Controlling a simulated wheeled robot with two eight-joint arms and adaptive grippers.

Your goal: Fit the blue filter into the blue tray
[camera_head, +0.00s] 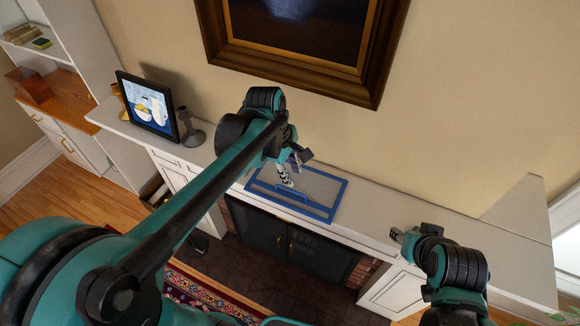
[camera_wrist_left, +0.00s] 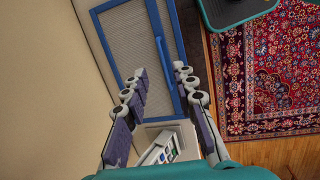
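A flat grey panel with a blue rim (camera_head: 331,212) lies on the white mantel, with a raised blue handle (camera_head: 289,197) near its front edge. The rim also shows in the left wrist view (camera_wrist_left: 108,36), as does the handle (camera_wrist_left: 162,62). I cannot tell the blue filter and blue tray apart as two pieces. My right gripper (camera_head: 396,234) is at the mantel's front, right of the panel.
A framed still life (camera_head: 147,103) and a dark candlestick (camera_head: 190,128) stand left on the mantel (camera_head: 375,212). A large framed painting (camera_head: 299,35) hangs above. A dark fireplace screen (camera_head: 290,243) is below. The mantel's right part is bare.

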